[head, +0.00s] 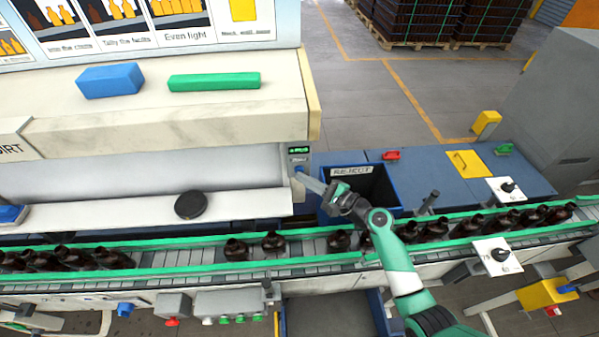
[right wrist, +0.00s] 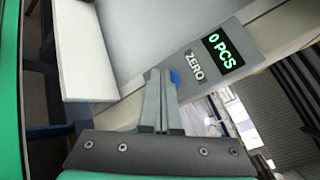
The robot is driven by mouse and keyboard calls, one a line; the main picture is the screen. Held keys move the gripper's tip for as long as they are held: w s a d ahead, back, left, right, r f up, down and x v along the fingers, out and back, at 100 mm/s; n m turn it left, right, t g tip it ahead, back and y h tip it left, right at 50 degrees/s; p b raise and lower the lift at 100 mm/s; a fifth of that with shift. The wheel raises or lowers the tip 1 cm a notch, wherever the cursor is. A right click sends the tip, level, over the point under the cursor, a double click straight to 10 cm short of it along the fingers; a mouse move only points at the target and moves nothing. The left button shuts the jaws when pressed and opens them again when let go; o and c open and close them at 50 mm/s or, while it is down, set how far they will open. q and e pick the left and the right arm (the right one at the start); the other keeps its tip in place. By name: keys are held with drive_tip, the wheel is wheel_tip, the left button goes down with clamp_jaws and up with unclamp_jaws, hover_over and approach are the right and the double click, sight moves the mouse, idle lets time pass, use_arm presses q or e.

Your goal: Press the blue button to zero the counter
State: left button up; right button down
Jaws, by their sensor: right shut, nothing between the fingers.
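The counter (head: 299,157) is a small grey panel on the end of the light-box, with a green display. In the right wrist view its display (right wrist: 223,50) reads "0 PCS", above a label "ZERO". The blue button (right wrist: 174,77) shows beside my fingertips, partly hidden by them. In the head view the blue button (head: 299,169) is a small spot below the display. My right gripper (head: 304,176) is shut and empty, its tips (right wrist: 160,72) at the button; I cannot tell whether they touch it. My left gripper is not in view.
A conveyor (head: 200,265) with brown bottles runs below my right arm. A blue reject bin (head: 330,205) stands just under the gripper. A blue block (head: 110,80) and green block (head: 214,82) lie on the ledge. A black disc (head: 191,205) lies on the shelf.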

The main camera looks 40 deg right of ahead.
idle(0.4)
drive_tip(key=shift+s+a+p, duration=0.5)
drive_tip(key=shift+s+p, duration=0.05)
drive_tip(key=shift+s, duration=0.05)
drive_tip(key=shift+s, duration=0.1)
drive_tip(key=s+a+p, duration=0.2)
drive_tip(key=s+a, duration=0.1)
drive_tip(key=shift+s, duration=0.35)
drive_tip(key=shift+a, duration=0.1)
idle(0.7)
